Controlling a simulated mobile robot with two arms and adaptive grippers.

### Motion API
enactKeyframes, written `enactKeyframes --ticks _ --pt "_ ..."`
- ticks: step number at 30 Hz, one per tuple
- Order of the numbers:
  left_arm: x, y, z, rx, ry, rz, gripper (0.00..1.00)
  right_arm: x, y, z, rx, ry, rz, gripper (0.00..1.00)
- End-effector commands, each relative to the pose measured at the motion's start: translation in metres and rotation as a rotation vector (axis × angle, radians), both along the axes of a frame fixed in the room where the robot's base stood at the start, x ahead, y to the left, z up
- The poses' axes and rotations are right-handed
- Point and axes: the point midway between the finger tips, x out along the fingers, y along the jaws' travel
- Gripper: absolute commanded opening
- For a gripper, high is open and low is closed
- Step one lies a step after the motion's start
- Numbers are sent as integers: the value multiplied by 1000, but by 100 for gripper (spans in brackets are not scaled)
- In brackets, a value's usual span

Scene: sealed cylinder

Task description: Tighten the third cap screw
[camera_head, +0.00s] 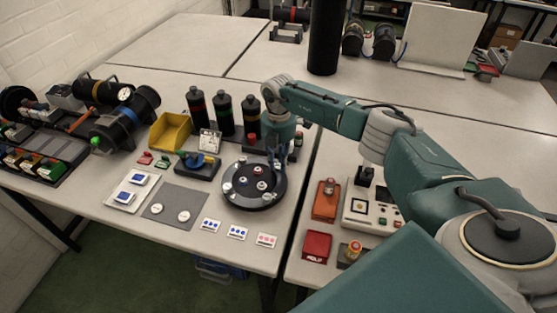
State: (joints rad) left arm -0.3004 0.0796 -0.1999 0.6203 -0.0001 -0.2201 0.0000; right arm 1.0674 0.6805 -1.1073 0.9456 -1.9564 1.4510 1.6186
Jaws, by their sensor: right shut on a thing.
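A round black cover (237,199) lies on the near left table, with several light screw heads around it and a red-topped part near its middle. My right gripper (279,161) points down over the cover's upper right edge. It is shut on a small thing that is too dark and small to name. Whether that thing touches a screw cannot be told, and which screw is the third is not clear. My left gripper is out of view.
Three black bottles (223,115) stand behind the cover. A yellow bin (171,131), a grey mat (174,207) and small printed cards (237,232) lie around it. A control box (372,211) and red trays (317,246) sit right of the table gap. A black column (325,38) rises behind.

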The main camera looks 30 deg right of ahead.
Motion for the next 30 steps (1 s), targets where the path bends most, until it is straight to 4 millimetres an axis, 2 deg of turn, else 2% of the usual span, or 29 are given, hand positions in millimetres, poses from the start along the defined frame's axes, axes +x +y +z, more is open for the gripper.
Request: enactKeyframes --ticks 1,19,20,22,30 --pt "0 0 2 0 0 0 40 6 -3 7 -3 -17 -17 0" --pt "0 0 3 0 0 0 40 5 -3 6 -3 -17 -52 0" --pt "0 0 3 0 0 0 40 5 -3 6 -3 -17 -52 27" --pt "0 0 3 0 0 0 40 5 -3 6 -3 -16 -52 40" --pt "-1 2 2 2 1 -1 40 2 -1 3 -1 -7 -48 40"
